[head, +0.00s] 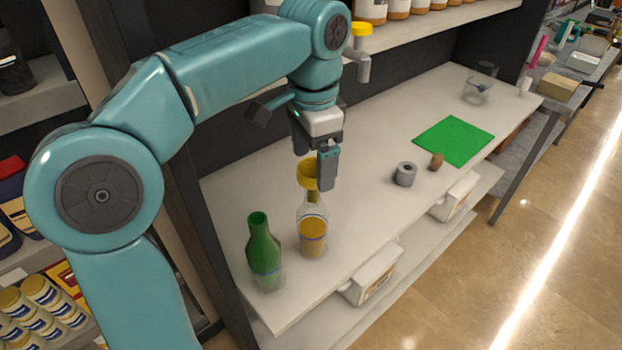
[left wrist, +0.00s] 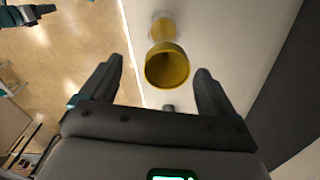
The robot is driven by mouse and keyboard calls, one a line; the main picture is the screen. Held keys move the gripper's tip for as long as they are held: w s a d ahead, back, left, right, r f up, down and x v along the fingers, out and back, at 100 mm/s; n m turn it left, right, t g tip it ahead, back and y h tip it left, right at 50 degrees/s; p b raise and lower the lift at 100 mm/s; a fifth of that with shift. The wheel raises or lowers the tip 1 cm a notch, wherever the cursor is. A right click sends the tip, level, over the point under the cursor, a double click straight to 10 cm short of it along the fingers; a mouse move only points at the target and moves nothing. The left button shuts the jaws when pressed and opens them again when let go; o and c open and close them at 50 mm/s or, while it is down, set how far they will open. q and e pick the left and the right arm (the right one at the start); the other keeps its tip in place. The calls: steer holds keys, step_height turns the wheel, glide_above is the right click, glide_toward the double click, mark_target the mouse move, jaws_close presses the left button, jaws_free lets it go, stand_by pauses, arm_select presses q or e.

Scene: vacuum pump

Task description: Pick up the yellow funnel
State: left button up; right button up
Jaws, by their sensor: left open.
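The yellow funnel (head: 307,178) sits upright in the mouth of a clear bottle (head: 312,228) with yellow liquid, near the front of the white table. My left gripper (head: 317,168) is open and empty, close to the funnel, and partly covers its rim in the head view. In the left wrist view the funnel's round opening (left wrist: 167,68) shows between the two open fingers of the gripper (left wrist: 158,66), with the bottle beyond it. I cannot tell whether a finger touches the funnel. My right gripper does not show.
A green bottle (head: 263,252) stands just left of the clear bottle. A grey ring-shaped object (head: 405,174), a small brown piece (head: 437,160), a green mat (head: 454,140) and a glass beaker (head: 477,91) are farther right. A shelf with jars (head: 398,9) is above the table.

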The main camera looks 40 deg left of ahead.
mark_target(312, 168)
arm_select(q)
steer(key=shift+a+f, duration=0.2)
steer(key=shift+f, duration=0.2)
steer(key=f, duration=0.4)
steer(key=shift+w+a+f, duration=0.15)
steer(key=shift+w+f, duration=0.2)
steer(key=shift+s+a+f, duration=0.1)
steer(key=shift+s, duration=0.05)
steer(key=shift+w+f, duration=0.1)
steer(key=shift+w, duration=0.3)
steer(key=c, duration=0.9)
steer(key=shift+s, duration=0.25)
steer(key=shift+c, duration=0.7)
